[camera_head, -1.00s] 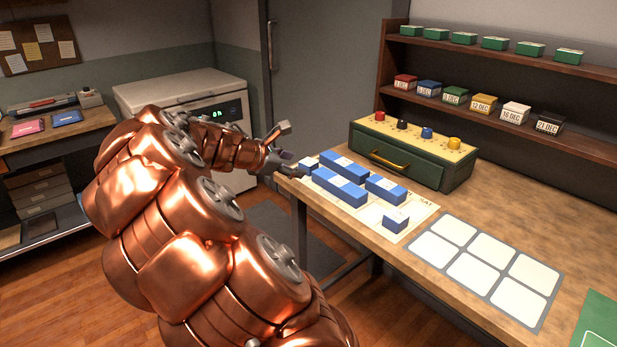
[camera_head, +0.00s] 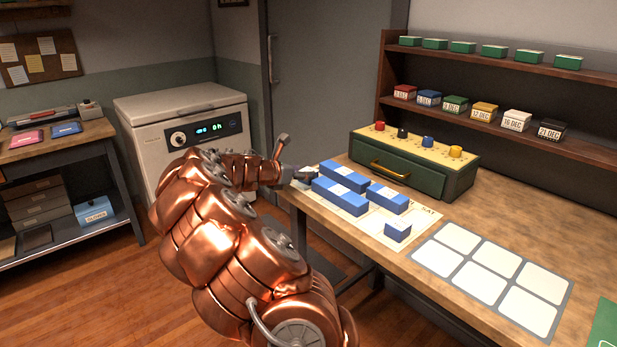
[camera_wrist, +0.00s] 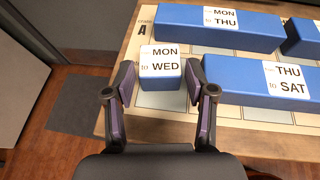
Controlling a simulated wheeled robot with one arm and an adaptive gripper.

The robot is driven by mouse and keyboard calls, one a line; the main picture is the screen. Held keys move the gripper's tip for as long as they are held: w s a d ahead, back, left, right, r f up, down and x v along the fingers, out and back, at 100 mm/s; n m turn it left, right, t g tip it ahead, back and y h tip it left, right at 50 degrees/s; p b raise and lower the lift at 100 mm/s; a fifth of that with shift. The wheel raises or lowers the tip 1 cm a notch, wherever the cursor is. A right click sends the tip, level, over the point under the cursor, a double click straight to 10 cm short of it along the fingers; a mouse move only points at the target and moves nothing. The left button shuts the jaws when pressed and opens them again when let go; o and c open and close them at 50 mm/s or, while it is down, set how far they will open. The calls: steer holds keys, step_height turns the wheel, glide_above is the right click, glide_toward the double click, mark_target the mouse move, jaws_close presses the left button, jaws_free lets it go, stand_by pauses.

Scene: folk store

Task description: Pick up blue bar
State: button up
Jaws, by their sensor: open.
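Several blue bars with white labels lie on a printed sheet (camera_head: 405,236) on the bench. In the wrist view, a short blue bar (camera_wrist: 160,80) marked MON to WED sits between my fingers. My gripper (camera_wrist: 160,78) is open, with one finger on each side of this bar; I cannot tell whether they touch it. A longer bar (camera_wrist: 235,83) marked THU to SAT lies just right of the right finger. A long bar (camera_wrist: 185,30) marked MON to THU lies beyond. In the head view, my gripper (camera_head: 308,176) is at the bench's left end and largely hides the short bar.
A green box (camera_head: 450,180) with coloured knobs stands behind the bars. A grey card with white squares (camera_head: 467,263) lies to the right. Shelves (camera_head: 500,60) hold small boxes above. A white machine (camera_head: 190,110) stands left of the bench. Neighbouring bars leave little room right of my gripper.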

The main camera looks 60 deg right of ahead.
steer(key=shift+x, duration=1.85)
steer(key=c, duration=0.8)
steer(key=shift+c, duration=0.2)
steer(key=shift+r, duration=0.15)
